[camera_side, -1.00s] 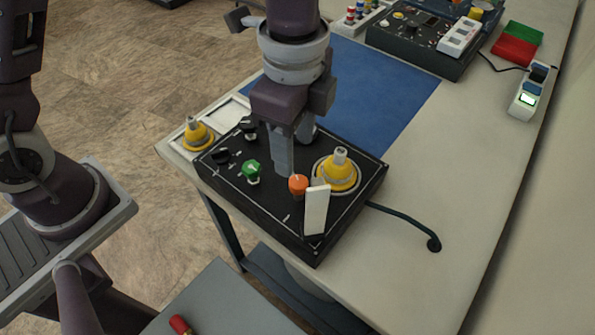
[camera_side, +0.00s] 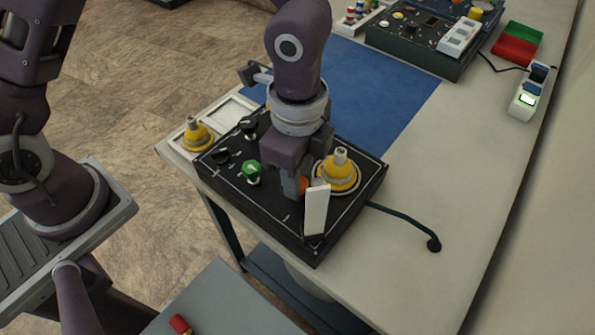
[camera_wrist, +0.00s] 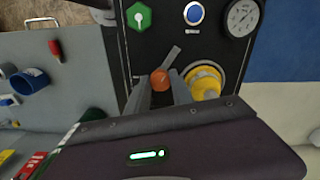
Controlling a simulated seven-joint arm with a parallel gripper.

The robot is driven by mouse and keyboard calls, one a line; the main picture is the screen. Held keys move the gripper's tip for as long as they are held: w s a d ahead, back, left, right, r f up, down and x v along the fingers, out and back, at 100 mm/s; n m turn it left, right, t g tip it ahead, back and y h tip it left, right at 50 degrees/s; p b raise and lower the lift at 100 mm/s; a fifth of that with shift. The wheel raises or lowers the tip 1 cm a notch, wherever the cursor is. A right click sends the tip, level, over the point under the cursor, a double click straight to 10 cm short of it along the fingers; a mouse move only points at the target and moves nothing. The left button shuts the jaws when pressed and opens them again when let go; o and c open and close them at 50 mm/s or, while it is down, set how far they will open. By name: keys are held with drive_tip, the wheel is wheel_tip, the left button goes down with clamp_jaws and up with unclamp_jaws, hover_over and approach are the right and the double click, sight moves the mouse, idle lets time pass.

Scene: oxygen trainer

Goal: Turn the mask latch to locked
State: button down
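The likely mask latch is the round orange knob (camera_wrist: 160,78) on the black trainer panel (camera_side: 236,199); no readable label confirms this. A grey bar (camera_wrist: 170,57) lies beside the knob in the wrist view. In the side view, the orange knob (camera_side: 303,186) is partly hidden by my gripper. My gripper (camera_wrist: 161,85) points down over the panel, its fingers apart on either side of the knob. Contact with the knob cannot be told. A white upright plate (camera_side: 316,210) stands just in front of the knob in the side view.
A yellow mask-like fitting (camera_side: 338,173) sits close right of my gripper. A gauge (camera_wrist: 242,17) and blue button (camera_wrist: 193,13) are on the panel. A cable (camera_side: 405,217) runs off right.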

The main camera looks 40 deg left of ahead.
drive_tip(key=shift+m, duration=0.4)
drive_tip(key=m, duration=0.6)
drive_tip(key=shift+m, duration=0.4)
drive_tip(key=m, duration=0.3)
drive_tip(key=shift+w, duration=0.1)
drive_tip(key=shift+m, duration=2.1)
drive_tip(key=c, duration=1.1)
unclamp_jaws()
